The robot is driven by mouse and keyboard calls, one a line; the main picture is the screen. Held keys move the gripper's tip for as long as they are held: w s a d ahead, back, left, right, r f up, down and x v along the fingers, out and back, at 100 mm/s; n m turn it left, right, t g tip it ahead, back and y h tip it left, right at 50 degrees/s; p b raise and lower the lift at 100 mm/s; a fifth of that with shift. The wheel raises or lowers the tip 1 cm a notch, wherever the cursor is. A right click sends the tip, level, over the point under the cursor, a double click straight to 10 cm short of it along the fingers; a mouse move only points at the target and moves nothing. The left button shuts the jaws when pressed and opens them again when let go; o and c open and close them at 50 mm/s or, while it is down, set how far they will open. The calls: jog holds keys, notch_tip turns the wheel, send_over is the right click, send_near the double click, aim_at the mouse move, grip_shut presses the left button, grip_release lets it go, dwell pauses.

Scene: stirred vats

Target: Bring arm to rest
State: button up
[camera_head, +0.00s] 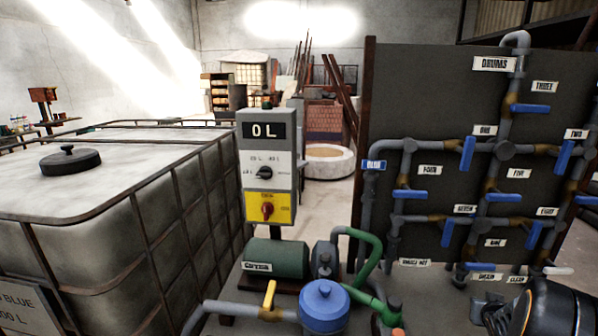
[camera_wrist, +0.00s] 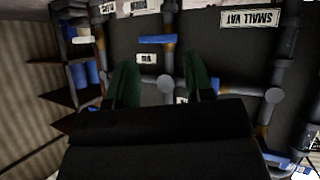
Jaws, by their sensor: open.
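My gripper (camera_wrist: 163,78) shows in the wrist view as two dark green fingers held wide apart, with nothing between them. Behind them is the dark pipe panel (camera_wrist: 225,50), seen upside down, with a "SMALL VAT" label (camera_wrist: 249,18). In the head view a black part of my arm with an orange ring (camera_head: 545,308) is at the lower right corner, in front of the bottom of the panel (camera_head: 430,75). I cannot make out the fingertips there.
Blue-handled valves (camera_head: 467,153) and grey pipes (camera_head: 505,60) stick out from the panel. A large white caged tank (camera_head: 120,190) fills the left. A control box reading "0 L" (camera_head: 265,165), a green pump (camera_head: 277,258) and a blue-topped canister (camera_head: 324,300) stand between them.

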jog(key=s+a+r+n+g+y+p, duration=0.1)
jog(key=s+a+r, duration=0.3)
jog(key=a, duration=0.7)
jog(key=s+a+r+n+g+y+p, duration=0.2)
jog(key=s+a+r+g+y, duration=0.1)
jog(key=a, duration=0.8)
jog(key=s+a+r+n+g+y+p, duration=0.1)
jog(key=s+a+r, duration=0.4)
jog(key=a, duration=0.6)
jog(key=shift+s+a+r+n+g+y+p, duration=0.25)
jog(key=shift+s+a+n+g+y+p, duration=0.35)
jog(key=shift+s, duration=0.6)
jog(key=shift+d, duration=0.3)
